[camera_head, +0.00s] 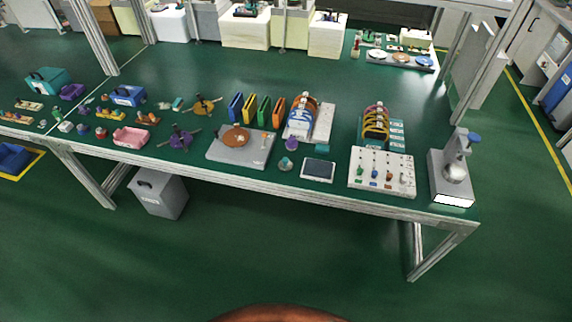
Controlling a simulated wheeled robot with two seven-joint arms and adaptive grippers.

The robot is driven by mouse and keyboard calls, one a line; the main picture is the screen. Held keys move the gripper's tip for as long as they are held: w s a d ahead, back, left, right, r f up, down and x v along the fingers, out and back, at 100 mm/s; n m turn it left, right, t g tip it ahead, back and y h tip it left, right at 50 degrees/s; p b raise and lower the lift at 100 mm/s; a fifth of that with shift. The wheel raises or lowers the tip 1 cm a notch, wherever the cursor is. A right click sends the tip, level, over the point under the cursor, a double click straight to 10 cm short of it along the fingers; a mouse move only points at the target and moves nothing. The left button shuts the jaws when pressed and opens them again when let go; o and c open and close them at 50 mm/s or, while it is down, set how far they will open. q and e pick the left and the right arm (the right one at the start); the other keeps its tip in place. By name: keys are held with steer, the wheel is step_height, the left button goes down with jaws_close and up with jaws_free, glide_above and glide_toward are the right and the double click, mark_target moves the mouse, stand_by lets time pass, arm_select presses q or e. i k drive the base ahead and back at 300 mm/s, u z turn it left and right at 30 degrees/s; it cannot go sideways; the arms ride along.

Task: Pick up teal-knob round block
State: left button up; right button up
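A small round block with a teal top (286,163) sits near the front edge of the long green-topped workbench (330,190). It appears to be the teal-knob round block, though it is too small to make out the knob clearly. It stands between the grey plate with a brown disc (258,153) on its left and a dark-screened tablet (318,169) on its right. A purple round piece (292,145) lies just behind it. Neither of my grippers is in view.
Right of the tablet are a white panel with coloured knobs (402,180) and a grey stand instrument (437,170). Coloured upright folders (249,108) stand behind the plate. A pink tray (131,138) is further left. A grey bin (160,195) stands under the bench.

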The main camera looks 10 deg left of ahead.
mark_target(285, 166)
steer(key=k, duration=0.6)
steer(key=u, duration=0.65)
steer(key=i, duration=0.4)
steer(key=u, duration=0.85)
steer(key=i, duration=1.35)
steer(key=z, duration=0.9)
steer(key=i, duration=0.5)
steer(key=z, duration=0.65)
